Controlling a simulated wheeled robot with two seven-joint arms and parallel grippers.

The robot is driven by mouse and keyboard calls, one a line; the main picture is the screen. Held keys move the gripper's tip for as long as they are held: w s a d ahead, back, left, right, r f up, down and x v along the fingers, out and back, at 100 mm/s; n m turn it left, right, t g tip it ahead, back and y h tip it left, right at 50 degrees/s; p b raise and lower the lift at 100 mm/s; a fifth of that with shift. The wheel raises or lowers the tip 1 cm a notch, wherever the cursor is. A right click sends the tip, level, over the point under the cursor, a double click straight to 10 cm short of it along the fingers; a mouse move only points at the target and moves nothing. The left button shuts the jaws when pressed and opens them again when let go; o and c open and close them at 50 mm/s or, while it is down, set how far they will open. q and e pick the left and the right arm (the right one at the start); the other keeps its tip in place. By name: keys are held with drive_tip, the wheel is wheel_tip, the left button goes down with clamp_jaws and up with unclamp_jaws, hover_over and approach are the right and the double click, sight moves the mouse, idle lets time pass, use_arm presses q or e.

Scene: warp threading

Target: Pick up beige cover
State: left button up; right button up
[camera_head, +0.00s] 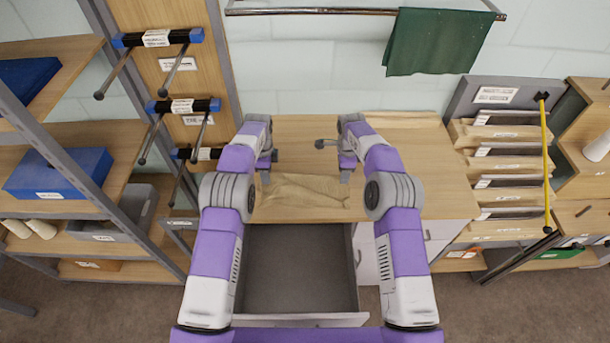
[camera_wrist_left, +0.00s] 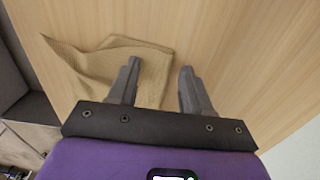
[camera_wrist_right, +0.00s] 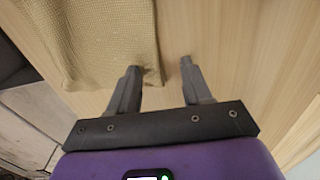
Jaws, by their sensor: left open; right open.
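The beige cover (camera_head: 305,191) is a rumpled cloth lying on the wooden table top near its front edge. My left gripper (camera_head: 266,178) is at the cover's left end. In the left wrist view it (camera_wrist_left: 159,72) is open, with one finger over the cover (camera_wrist_left: 100,62) and the other over bare wood. My right gripper (camera_head: 344,172) is at the cover's right end. In the right wrist view it (camera_wrist_right: 160,70) is open, with one finger at the cover's edge (camera_wrist_right: 100,40) and the other over bare wood. I cannot tell whether the fingers touch the cloth.
The wooden table (camera_head: 430,170) is clear behind and right of the cover. An open, empty grey drawer (camera_head: 298,270) sticks out below its front edge. A small dark-handled object (camera_head: 322,144) shows near my right wrist. Shelves with a blue box (camera_head: 60,173) stand left.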

use_arm(q)
drive_tip(key=shift+c, duration=0.2)
use_arm(e)
drive_tip(key=shift+f, duration=0.1)
drive_tip(key=shift+c, duration=0.2)
use_arm(q)
drive_tip(key=shift+s, duration=0.1)
clamp_jaws()
use_arm(e)
drive_tip(key=shift+s, duration=0.1)
clamp_jaws()
use_arm(q)
drive_tip(key=shift+r, duration=0.15)
